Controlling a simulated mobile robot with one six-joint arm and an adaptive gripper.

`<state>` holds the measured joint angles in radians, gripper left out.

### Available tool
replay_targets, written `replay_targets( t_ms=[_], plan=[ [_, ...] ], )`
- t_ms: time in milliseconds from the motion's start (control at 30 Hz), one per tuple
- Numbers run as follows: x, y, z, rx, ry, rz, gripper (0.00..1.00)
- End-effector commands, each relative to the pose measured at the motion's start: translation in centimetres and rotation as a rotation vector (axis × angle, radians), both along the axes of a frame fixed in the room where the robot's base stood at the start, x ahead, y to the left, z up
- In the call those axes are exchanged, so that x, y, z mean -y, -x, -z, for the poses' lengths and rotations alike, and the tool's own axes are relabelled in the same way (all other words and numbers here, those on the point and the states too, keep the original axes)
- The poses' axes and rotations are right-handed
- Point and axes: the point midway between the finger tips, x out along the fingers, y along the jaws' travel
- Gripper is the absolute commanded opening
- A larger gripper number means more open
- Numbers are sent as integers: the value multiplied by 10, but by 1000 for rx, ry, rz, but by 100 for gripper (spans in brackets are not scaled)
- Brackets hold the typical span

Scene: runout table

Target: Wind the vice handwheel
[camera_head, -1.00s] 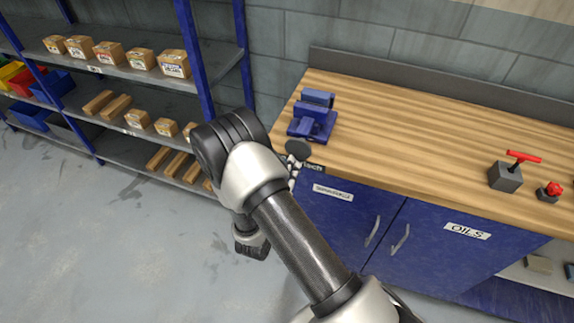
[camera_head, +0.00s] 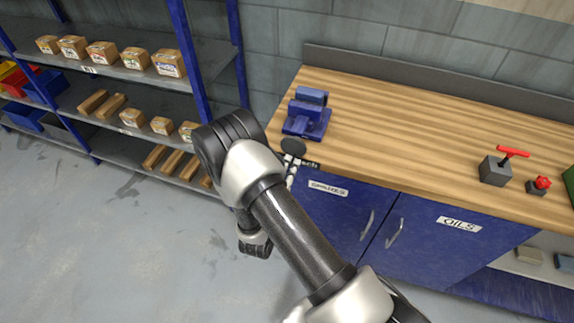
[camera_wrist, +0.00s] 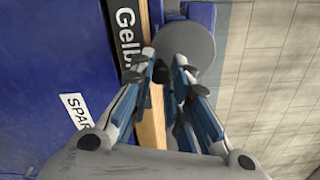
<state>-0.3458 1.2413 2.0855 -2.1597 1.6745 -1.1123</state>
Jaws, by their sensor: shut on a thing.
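The blue vice (camera_head: 308,113) stands on the left end of the wooden bench. Its round dark grey handwheel (camera_head: 293,146) sits at the front edge, and its disc also shows large in the wrist view (camera_wrist: 190,46). My gripper (camera_wrist: 166,66) is at the near side of the handwheel, fingertips at the disc's lower left edge. The jaws are shut on part of the handwheel; the gripped part is mostly hidden between the fingers. In the head view the fingers show small below the wheel, partly behind my arm.
The wooden bench top (camera_head: 400,130) is mostly clear. A grey block with a red T-handle (camera_head: 497,170) and a small red knob (camera_head: 541,184) stand at its right. Blue cupboard doors (camera_head: 345,210) lie below. A shelf rack with boxes (camera_head: 102,54) stands at the left.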

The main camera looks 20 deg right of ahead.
Motion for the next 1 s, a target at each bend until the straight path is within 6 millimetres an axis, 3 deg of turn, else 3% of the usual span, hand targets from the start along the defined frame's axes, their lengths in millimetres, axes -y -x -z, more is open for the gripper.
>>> replay_targets(
  t_ms=[433,700,1000],
  plan=[
    [4,3,-2,-80,110,3,0],
    [10,7,-6,-233,320,3,0],
    [10,7,-6,-245,338,2,0]
  ],
)
